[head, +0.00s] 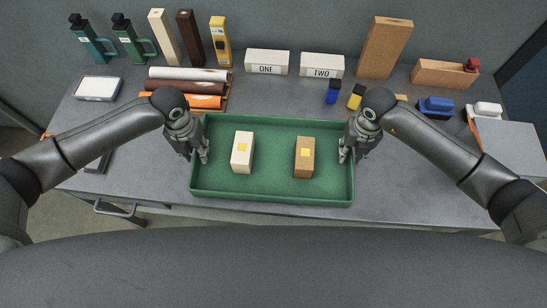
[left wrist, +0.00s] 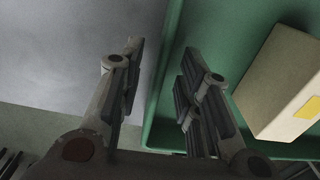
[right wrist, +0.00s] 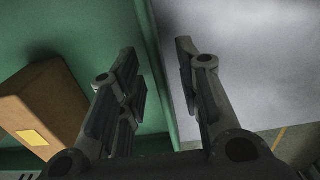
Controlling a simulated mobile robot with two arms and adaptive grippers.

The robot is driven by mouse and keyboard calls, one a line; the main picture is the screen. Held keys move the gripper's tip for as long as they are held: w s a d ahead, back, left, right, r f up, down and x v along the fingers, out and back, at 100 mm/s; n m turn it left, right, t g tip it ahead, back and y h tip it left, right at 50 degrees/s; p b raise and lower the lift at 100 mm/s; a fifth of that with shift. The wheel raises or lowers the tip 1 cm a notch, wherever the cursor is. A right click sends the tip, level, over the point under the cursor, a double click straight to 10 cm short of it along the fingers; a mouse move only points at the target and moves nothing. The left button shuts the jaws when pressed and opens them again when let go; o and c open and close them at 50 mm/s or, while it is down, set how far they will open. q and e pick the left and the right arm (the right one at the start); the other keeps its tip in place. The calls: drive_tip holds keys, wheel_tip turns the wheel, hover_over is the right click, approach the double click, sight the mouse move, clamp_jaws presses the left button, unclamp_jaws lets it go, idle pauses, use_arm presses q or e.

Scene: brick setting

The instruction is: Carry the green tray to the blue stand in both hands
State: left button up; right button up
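The green tray (head: 270,190) lies on the grey workbench near its front edge. It holds a cream block (head: 241,160) and a brown block (head: 303,163), each with a yellow square on top. My left gripper (head: 203,156) is at the tray's left wall, with its fingers apart on either side of the wall in the left wrist view (left wrist: 158,90). My right gripper (head: 344,155) is at the right wall, its fingers also apart astride it in the right wrist view (right wrist: 160,90). I cannot make out a blue stand for certain; a dark blue surface (head: 528,92) shows at the right edge.
Behind the tray on the workbench (head: 145,180) stand white boxes labelled ONE (head: 267,68) and TWO (head: 322,72). Rolls (head: 187,87) lie at the back left, near several upright bottles and blocks. Small blue and yellow items (head: 355,97) sit close behind my right gripper.

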use_arm(q)
drive_tip(key=shift+f, duration=0.65)
use_arm(e)
drive_tip(key=shift+f, duration=0.65)
use_arm(q)
drive_tip(key=shift+c, duration=0.5)
use_arm(e)
drive_tip(key=shift+c, duration=0.5)
use_arm(q)
clamp_jaws()
use_arm(e)
clamp_jaws()
drive_tip(key=shift+r, duration=0.1)
